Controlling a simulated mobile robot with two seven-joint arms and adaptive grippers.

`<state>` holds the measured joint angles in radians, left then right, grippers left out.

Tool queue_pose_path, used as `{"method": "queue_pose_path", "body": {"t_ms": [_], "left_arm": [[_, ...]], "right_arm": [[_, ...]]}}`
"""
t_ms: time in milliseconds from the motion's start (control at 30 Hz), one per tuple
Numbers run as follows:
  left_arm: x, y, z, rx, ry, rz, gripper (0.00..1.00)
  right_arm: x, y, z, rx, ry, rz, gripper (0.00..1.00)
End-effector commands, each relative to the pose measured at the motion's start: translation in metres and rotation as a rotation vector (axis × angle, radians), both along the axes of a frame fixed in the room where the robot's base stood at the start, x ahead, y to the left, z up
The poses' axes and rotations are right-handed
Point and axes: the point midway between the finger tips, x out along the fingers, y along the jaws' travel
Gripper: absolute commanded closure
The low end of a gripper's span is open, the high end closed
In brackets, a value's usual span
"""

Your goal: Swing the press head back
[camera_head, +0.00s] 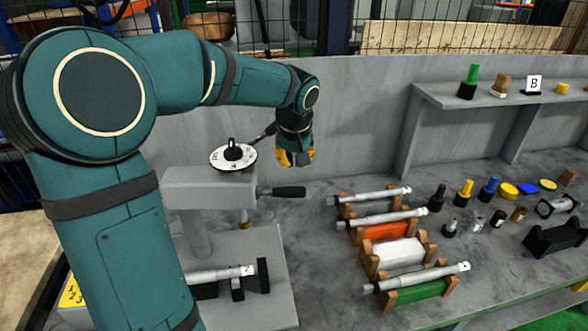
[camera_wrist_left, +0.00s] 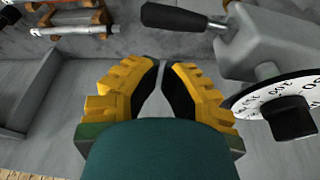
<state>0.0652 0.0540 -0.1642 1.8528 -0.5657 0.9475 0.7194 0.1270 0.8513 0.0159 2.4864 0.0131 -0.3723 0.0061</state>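The press head (camera_head: 205,190) is a grey block on a grey post above a base plate (camera_head: 262,240). A black handle (camera_head: 287,191) sticks out to its right, and a white dial with a black knob (camera_head: 232,156) is on top. My left gripper (camera_head: 297,158) is behind the handle, to the right of the dial, and appears apart from both. In the left wrist view its yellow fingers (camera_wrist_left: 161,70) nearly meet at the tips with nothing between them. That view also shows the handle (camera_wrist_left: 186,17) and press head (camera_wrist_left: 265,42). My right gripper is not in view.
A silver shaft (camera_head: 215,273) lies under the press head, partly hidden by my left arm. Several shafts rest on a wooden-ended rack (camera_head: 400,252) to the right. Small coloured parts stand beyond it. A grey wall (camera_head: 345,115) and shelf (camera_head: 480,100) are behind.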

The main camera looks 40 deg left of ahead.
Motion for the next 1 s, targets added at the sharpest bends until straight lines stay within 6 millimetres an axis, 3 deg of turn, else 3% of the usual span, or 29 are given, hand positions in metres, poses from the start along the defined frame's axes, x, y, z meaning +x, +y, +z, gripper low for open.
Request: {"method": "queue_pose_path", "body": {"t_ms": [233, 700, 1000], "left_arm": [[0.001, 0.003, -0.007, 0.002, 0.002, 0.006, 1.00], [0.017, 0.017, -0.080, 0.001, 0.003, 0.005, 1.00], [0.021, 0.020, -0.094, 0.001, 0.000, 0.004, 1.00]], "right_arm": [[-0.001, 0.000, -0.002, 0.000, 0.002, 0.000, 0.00], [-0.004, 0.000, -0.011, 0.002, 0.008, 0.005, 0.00], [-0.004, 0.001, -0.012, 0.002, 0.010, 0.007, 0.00]]}}
